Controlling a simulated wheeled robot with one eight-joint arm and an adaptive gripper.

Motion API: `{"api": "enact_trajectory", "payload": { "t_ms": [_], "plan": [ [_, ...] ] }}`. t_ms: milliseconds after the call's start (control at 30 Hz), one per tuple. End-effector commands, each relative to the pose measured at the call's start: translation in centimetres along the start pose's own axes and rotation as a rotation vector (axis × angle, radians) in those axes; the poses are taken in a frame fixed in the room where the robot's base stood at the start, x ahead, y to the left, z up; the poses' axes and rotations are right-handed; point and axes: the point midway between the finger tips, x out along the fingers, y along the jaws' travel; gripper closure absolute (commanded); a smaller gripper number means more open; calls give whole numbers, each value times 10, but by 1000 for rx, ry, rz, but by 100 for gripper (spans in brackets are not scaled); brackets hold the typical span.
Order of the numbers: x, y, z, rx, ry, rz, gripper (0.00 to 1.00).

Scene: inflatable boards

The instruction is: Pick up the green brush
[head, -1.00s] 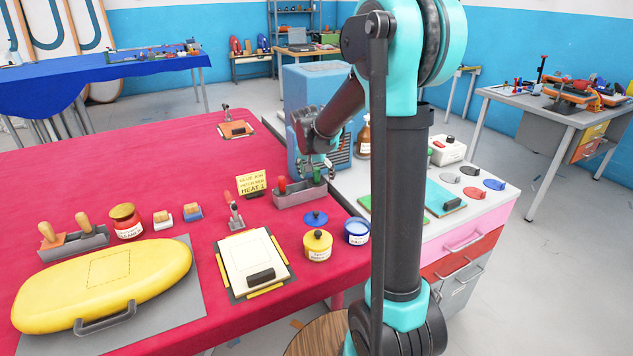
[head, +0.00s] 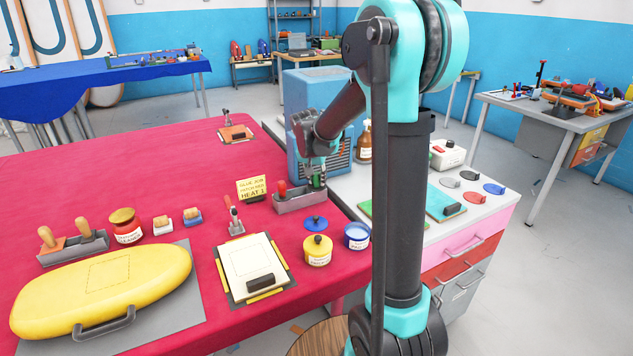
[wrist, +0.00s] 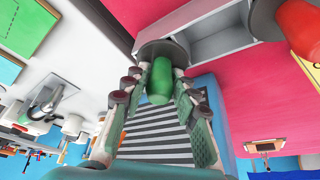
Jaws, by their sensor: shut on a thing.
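The green brush (head: 318,181) stands upright at the right end of a grey holder (head: 299,203) on the red table. My gripper (head: 316,172) is directly above that holder end, with its fingers around the green handle. In the wrist view, the rounded green handle (wrist: 160,82) sits between the two fingers of my gripper (wrist: 160,76), which are shut on it. A dark round collar shows at the brush's far end, by the edge of the holder (wrist: 215,42). The brush's lower part is hidden.
A red-handled brush (head: 282,189) stands in the same holder, close on the left. A yellow sign (head: 251,188) is left of the holder. A blue cabinet with a striped vent (head: 303,95) rises just behind my gripper. Jars (head: 317,251) stand in front.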

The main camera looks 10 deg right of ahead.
Motion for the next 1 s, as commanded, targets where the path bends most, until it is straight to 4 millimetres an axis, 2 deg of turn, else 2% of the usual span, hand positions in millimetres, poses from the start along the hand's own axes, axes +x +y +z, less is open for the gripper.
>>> {"api": "enact_trajectory", "payload": {
  "t_ms": [167, 267, 700, 800, 1000],
  "plan": [
    [-18, 0, -7, 0, 0, 0, 100],
    [-36, 0, -14, 0, 0, 0, 100],
    [-141, 0, -58, 0, 0, 0, 100],
    [-157, 0, -65, 0, 0, 0, 100],
    [-176, 0, -73, 0, 0, 0, 100]
  ]
}}
